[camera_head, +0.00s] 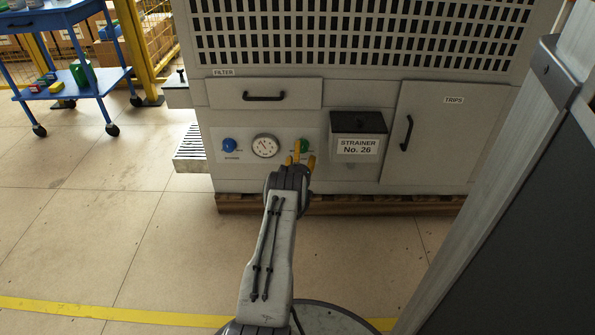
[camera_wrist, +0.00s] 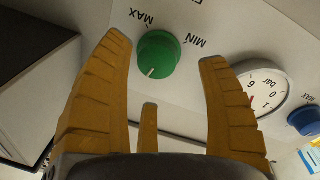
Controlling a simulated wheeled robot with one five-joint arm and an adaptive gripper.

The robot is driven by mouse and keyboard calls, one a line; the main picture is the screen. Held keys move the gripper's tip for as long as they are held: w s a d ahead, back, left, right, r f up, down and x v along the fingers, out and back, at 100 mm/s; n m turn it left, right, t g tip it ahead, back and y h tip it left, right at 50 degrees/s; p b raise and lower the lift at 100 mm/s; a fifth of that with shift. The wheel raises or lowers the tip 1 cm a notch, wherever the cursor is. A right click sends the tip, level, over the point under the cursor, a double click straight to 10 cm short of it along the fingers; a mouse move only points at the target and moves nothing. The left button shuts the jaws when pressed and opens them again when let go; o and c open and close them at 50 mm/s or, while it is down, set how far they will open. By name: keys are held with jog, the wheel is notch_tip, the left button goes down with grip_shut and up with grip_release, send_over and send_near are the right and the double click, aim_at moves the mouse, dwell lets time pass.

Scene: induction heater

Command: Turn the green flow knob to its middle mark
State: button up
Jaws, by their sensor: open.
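The green flow knob (camera_wrist: 158,55) is on the pale panel, between fingertips in the wrist view. MAX and MIN are printed above it there, in a tilted, inverted picture. A white line on the knob's face points down and slightly left, away from those labels. No middle mark is clear to me. My gripper (camera_wrist: 166,50) is open, with one yellow finger left of the knob, one right, and a third below. Contact cannot be told. In the head view the green knob (camera_head: 304,145) is partly covered by my gripper (camera_head: 301,156).
A round pressure gauge (camera_head: 265,146) and a blue knob (camera_head: 229,145) are left of the green knob. The strainer box (camera_head: 357,123) juts out close on the right. A drawer handle (camera_head: 264,97) is above. A wooden pallet (camera_head: 390,204) lies under the cabinet; open floor is at left.

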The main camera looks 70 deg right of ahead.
jog(key=v, duration=0.8)
jog(key=shift+a, duration=0.15)
dwell(0.4)
